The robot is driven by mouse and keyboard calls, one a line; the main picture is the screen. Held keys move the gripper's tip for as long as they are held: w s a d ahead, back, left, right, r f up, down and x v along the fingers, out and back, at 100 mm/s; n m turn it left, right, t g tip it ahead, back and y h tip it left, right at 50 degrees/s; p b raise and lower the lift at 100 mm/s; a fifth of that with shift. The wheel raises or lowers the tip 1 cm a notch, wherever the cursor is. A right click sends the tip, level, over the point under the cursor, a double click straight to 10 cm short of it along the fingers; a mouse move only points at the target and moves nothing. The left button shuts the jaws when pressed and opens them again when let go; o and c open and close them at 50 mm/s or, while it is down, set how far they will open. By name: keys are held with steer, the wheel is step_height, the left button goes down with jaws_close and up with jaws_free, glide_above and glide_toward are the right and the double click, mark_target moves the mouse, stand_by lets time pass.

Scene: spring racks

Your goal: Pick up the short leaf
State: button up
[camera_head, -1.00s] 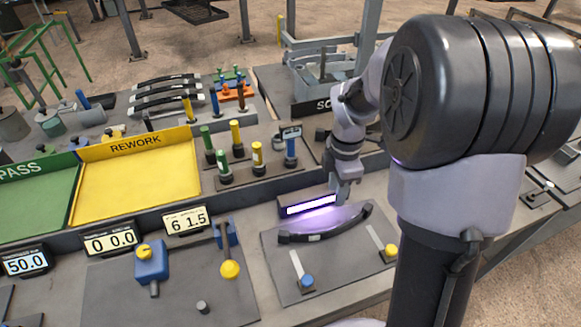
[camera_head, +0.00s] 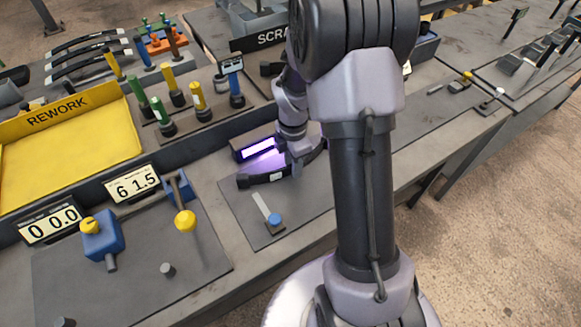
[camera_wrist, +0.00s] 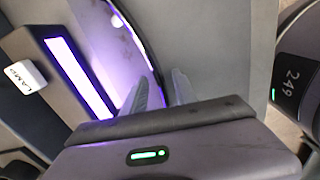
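A dark curved leaf (camera_head: 252,181) with a small white mark lies on a grey plate in front of the lit lamp, in the head view. Its far part is hidden behind my arm. No readable label shows whether it is the short leaf. In the wrist view the leaf's dark strip (camera_wrist: 145,38) runs down toward the space between my fingers. My gripper (camera_wrist: 160,92) has its two fingers apart there, with the strip's near end hidden low down. In the head view my gripper (camera_head: 297,163) is at the leaf, right of the white mark.
The violet lamp (camera_head: 262,147) stands just behind the leaf. A blue-knobbed lever (camera_head: 275,219) is in front. Several leaves (camera_head: 88,55) lie stacked at the back left, behind the yellow REWORK tray (camera_head: 70,140). Coloured posts (camera_head: 197,95) stand behind the lamp.

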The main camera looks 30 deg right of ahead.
steer(key=shift+r, duration=0.15)
jaws_close()
stand_by(1.2)
